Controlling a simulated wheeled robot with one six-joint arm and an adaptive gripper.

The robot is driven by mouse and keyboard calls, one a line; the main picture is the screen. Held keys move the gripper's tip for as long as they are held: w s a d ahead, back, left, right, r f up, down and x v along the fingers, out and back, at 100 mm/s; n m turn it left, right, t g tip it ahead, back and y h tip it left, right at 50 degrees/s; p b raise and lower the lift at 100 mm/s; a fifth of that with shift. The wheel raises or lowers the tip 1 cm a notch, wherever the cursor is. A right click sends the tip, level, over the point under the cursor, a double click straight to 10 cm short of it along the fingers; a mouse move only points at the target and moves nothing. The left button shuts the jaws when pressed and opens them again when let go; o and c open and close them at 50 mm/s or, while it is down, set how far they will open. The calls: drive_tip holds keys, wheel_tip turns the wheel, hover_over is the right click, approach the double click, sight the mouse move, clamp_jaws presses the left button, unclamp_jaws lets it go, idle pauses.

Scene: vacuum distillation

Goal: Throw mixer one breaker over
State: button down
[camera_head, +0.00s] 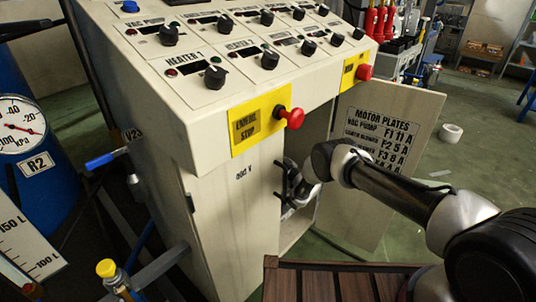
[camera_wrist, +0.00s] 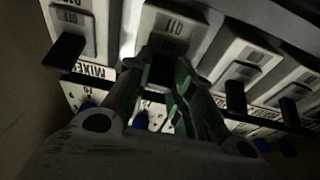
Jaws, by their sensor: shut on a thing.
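My gripper (camera_head: 290,184) reaches into the open front of the cream control cabinet in the head view. In the wrist view my gripper (camera_wrist: 163,88) has its green-grey fingers shut on the dark lever of a white breaker (camera_wrist: 172,24). A neighbouring breaker (camera_wrist: 78,17) with a dark lever stands to its left. A label starting "MIXE" (camera_wrist: 92,72) shows below, between these two; its end is hidden, and I cannot tell which breaker it names. The fingers hide the label under the held lever.
More breakers (camera_wrist: 243,80) stand in the row on the right, with levers close to my fingers. The cabinet door (camera_head: 385,150) stands open beside my arm. Red stop buttons (camera_head: 293,117) stick out above the opening. A dark slatted surface (camera_head: 335,284) lies below my arm.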

drive_tip(key=shift+f+t+y, duration=0.35)
drive_tip(key=shift+t+y, duration=0.15)
drive_tip(key=shift+y, duration=0.1)
drive_tip(key=c, duration=1.2)
unclamp_jaws()
drive_tip(key=shift+c, duration=0.2)
drive_tip(key=v, duration=1.2)
